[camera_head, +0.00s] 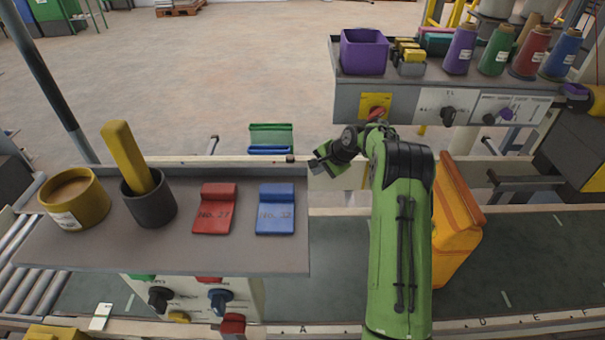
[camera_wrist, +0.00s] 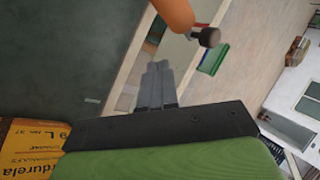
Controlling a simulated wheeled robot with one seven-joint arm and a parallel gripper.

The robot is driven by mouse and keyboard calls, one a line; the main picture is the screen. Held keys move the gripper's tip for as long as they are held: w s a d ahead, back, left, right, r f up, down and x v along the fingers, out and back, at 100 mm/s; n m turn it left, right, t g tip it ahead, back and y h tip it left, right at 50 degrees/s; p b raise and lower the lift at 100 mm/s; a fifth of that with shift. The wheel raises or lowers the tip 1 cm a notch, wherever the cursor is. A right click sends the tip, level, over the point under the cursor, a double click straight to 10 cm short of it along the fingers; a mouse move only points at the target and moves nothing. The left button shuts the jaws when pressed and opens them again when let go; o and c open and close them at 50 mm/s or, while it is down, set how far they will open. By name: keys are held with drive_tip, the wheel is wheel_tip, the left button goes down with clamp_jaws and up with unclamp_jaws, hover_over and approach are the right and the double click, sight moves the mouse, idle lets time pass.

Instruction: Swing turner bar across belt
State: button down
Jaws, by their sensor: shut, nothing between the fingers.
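An orange bar (camera_wrist: 173,12) with a dark knob (camera_wrist: 208,37) at its end, which looks like the turner bar, shows at the top of the wrist view. In the head view a small dark knob (camera_head: 290,158) stands at the shelf's back edge; the bar itself is hidden there. My gripper (camera_head: 318,168) is shut and empty, just right of that knob. In the wrist view its fingertips (camera_wrist: 159,68) are together, apart from the bar and below-left of the knob. The dark green belt (camera_head: 530,235) runs beneath my arm. An orange-yellow sack (camera_head: 458,225) stands on it, partly behind my arm.
A grey shelf (camera_head: 100,240) at left holds a yellow pot (camera_head: 75,198), a dark cup (camera_head: 148,205), and red (camera_head: 212,215) and blue (camera_head: 275,215) tags. A control panel (camera_head: 430,105) with cones and bins stands at back right. Open floor (camera_head: 230,60) lies behind.

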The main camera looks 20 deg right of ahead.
wheel_tip(320, 180, up, 3)
drive_tip(key=s+d+n+h, duration=0.1)
drive_tip(key=s+n, duration=0.1)
drive_tip(key=n, duration=0.5)
drive_tip(key=w+a+f+b, duration=0.2)
drive_tip(key=w+a+f, duration=0.2)
drive_tip(key=w+f, duration=0.3)
drive_tip(key=shift+w+a+f, duration=0.15)
drive_tip(key=shift+a+f, duration=0.05)
drive_tip(key=shift+f, duration=0.5)
drive_tip(key=shift+a, duration=0.1)
